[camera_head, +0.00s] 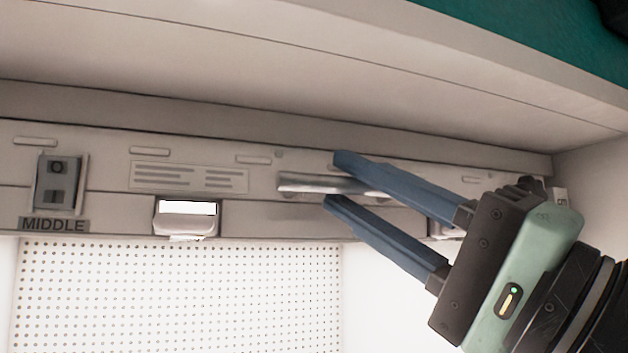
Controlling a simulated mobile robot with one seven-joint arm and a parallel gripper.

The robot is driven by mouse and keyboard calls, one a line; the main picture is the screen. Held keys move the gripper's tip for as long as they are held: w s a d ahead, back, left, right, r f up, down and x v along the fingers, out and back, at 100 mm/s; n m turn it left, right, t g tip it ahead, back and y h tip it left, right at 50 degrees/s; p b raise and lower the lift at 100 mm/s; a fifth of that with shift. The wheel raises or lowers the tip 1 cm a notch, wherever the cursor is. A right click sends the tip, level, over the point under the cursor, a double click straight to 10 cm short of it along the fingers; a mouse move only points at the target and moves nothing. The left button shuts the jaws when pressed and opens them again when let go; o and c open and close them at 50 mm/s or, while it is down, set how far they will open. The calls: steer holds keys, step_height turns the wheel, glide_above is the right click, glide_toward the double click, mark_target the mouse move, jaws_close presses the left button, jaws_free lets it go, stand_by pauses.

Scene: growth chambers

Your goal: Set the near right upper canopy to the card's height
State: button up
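A pale canopy (265,215) with a long front rail runs across the view below a beige overhang. A thin metal handle (300,184) sticks out from the middle of its rail. My gripper (335,181) reaches in from the right with two blue fingers apart, one above and one below the handle's right part in this view. The fingers look clear of the handle, but I cannot tell the depth. Part of the handle is hidden by the upper finger. I cannot make out a height card.
A grey switch-like unit (58,183) sits above a "MIDDLE" label (54,224) at left. A latch (186,218) with a white window is on the rail; another (446,231) is partly hidden behind my fingers. A perforated white panel (180,300) lies below. A side wall closes the right.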

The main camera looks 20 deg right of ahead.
steer(key=shift+w+r, duration=0.1)
steer(key=shift+r, duration=0.15)
jaws_close()
steer(key=shift+r, duration=0.15)
stand_by(1.3)
